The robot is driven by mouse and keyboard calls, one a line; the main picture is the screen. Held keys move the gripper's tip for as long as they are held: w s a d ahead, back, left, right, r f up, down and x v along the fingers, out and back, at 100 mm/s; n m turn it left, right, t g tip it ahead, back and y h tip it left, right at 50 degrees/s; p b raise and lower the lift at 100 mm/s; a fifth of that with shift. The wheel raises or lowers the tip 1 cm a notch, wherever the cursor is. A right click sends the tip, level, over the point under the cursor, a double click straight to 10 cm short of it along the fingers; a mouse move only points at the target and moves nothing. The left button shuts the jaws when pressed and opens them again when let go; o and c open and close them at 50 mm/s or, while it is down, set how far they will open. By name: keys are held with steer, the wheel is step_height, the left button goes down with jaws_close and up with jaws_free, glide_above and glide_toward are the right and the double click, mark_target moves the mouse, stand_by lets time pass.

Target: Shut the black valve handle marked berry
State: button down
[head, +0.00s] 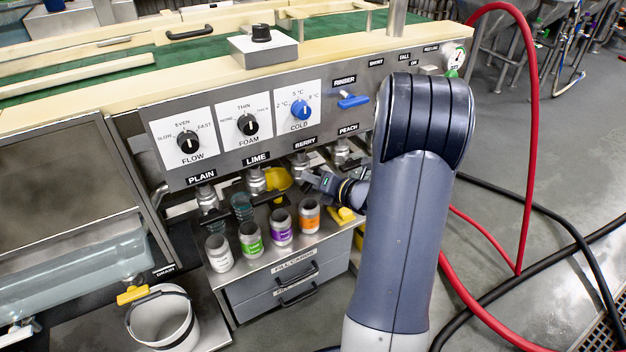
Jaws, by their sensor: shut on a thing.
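The berry label (305,143) is on the steel front panel, third in the row of spout labels. Below it hangs the metal berry valve (300,163). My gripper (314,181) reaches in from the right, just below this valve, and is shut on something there. The black berry handle is at the jaws and mostly hidden by them, so its exact angle cannot be told. The plain valve (207,197), the lime valve (256,180) and the peach valve (341,150) stand in the same row.
Four-colour cans, white (219,252), green (251,239), purple (281,227) and orange (309,216), stand on the shelf below. A yellow item (343,215) lies right of them. A white bucket (163,318) is at lower left. Red hoses (533,120) hang at right.

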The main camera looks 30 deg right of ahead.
steer(key=shift+f, duration=0.1)
steer(key=m+b, duration=0.1)
steer(key=m+y+b, duration=0.1)
steer(key=m, duration=0.1)
steer(key=shift+d+f+t+y, duration=0.1)
steer(key=shift+f+t+y, duration=0.05)
steer(key=shift+t+y, duration=0.2)
steer(key=shift+m+t+y+b, duration=0.45)
steer(key=shift+m+t+b, duration=0.3)
steer(key=shift+m+b, duration=0.9)
steer(key=shift+m+p, duration=0.35)
steer(key=shift+m, duration=0.2)
steer(key=c, duration=1.5)
jaws_free()
steer(key=p+v, duration=0.1)
steer(key=v, duration=0.9)
steer(key=shift+s+d+p, duration=0.15)
steer(key=shift+s+p, duration=0.2)
steer(key=shift+p, duration=0.05)
